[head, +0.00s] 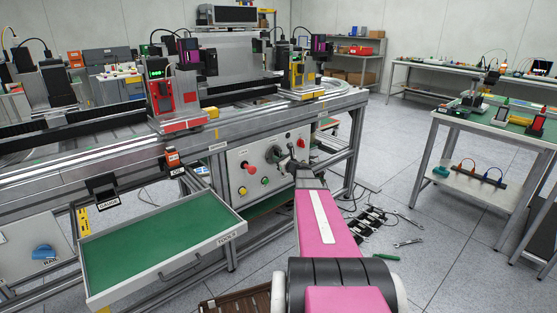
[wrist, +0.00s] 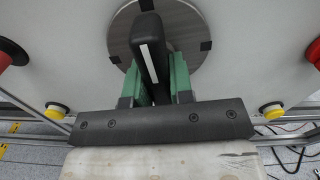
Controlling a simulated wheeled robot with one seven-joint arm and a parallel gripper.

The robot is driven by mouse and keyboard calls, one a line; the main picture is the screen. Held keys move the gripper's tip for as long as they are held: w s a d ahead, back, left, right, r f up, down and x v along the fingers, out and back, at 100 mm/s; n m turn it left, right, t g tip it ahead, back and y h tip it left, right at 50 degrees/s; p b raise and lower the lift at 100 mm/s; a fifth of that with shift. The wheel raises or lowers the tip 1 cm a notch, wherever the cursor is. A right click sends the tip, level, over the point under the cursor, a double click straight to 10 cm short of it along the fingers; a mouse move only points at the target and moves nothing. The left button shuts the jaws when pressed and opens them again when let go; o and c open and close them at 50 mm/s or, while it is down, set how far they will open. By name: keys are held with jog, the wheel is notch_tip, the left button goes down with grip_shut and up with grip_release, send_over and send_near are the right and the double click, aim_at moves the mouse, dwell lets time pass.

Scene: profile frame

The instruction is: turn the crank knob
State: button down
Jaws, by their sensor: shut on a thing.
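The crank knob is a black bar with a white stripe (wrist: 149,50) in front of a round grey disc (wrist: 192,32) in the wrist view. My gripper (wrist: 153,85) has its two green fingers on either side of the bar and is shut on it. The bar leans slightly in the picture, its top to the left. In the head view my gripper (head: 291,166) is at the white control panel (head: 231,158), in front of the disc (head: 272,153). My gripper and arm partly hide the knob there.
Red and yellow buttons flank the disc, including a red one (head: 252,169) and a yellow one (wrist: 272,109). An open green-lined tools drawer (head: 150,248) juts out left of my arm. Cables and wrenches (head: 408,242) lie on the floor to the right.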

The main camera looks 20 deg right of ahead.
jog(key=shift+f, duration=0.1)
dwell(0.5)
jog(key=c, duration=1)
grip_release()
jog(key=v, duration=1)
jog(key=shift+s, duration=0.4)
jog(key=shift+d, duration=0.15)
